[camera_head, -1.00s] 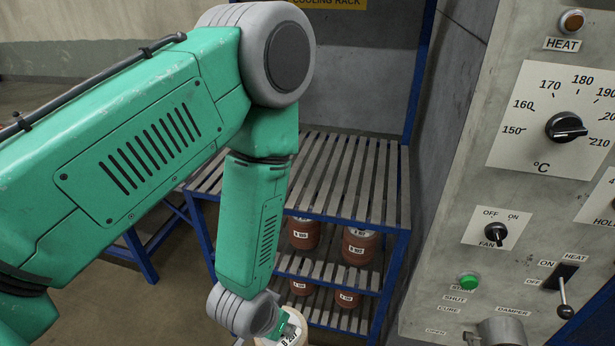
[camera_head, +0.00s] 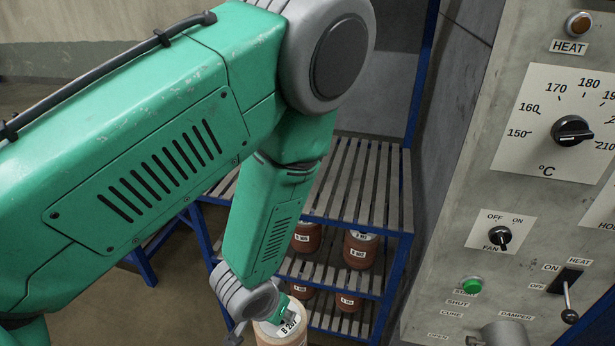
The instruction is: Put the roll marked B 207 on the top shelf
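The roll marked B 207 (camera_head: 283,336) is a pale cylinder with a white label on its top, at the bottom edge of the head view; its lower part is cut off. My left gripper (camera_head: 268,318) is at its top rim, with a green finger over the top by the label, and appears shut on it. The top shelf (camera_head: 358,190) is a grey slatted deck on a blue frame, behind and above the roll; the part I see is bare. My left arm hides its left part. My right gripper is not in view.
Several brown rolls with white labels (camera_head: 360,250) stand on the lower shelves (camera_head: 335,275). The oven control panel (camera_head: 500,200) with knobs and a lever (camera_head: 570,304) rises close on the right. A grey wall stands beside the rack's right side.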

